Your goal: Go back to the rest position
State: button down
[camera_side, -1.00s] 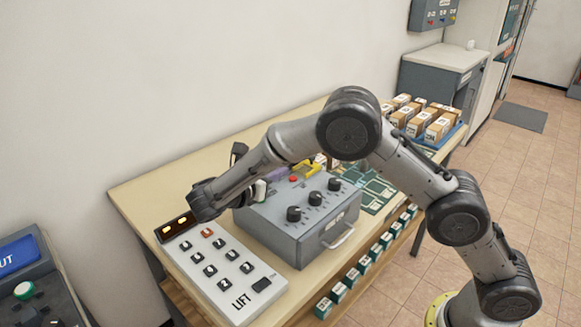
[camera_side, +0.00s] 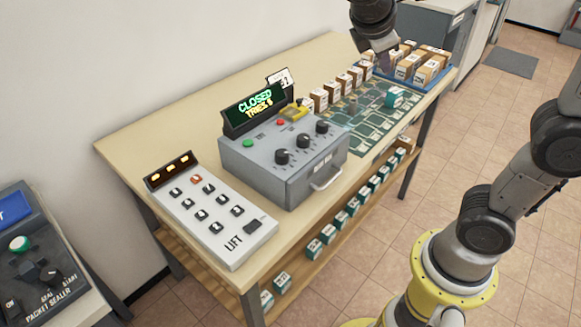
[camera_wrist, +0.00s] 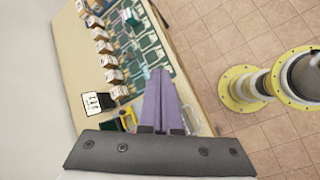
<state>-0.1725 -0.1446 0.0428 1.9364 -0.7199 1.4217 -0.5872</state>
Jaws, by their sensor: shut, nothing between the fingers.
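My gripper (camera_side: 386,62) is raised over the far part of the table, its wrist cut off by the top edge of the side view. In the wrist view my gripper (camera_wrist: 160,74) shows two long purple fingers pressed together with nothing between them. They hang above the table (camera_side: 150,120), apart from the things on it.
A grey box with knobs (camera_side: 270,165) and a display reading "CLOSED" (camera_side: 254,108) stands beside a LIFT keypad (camera_side: 215,215). Beyond are a row of small cartons (camera_side: 320,100), a green patterned mat (camera_side: 360,120) and a blue tray of parcels (camera_side: 447,78).

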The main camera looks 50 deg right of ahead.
jog(key=s+a+f+m+t+y, duration=0.4)
jog(key=s+a+f+m+y, duration=0.4)
jog(key=s+a+m, duration=0.1)
jog(key=s+m, duration=0.1)
jog(key=s, duration=0.1)
jog(key=shift+s+a+f+t, duration=0.15)
jog(key=shift+s+a+t, duration=0.2)
jog(key=shift+t, duration=0.05)
jog(key=shift+m, duration=0.4)
dwell(2.0)
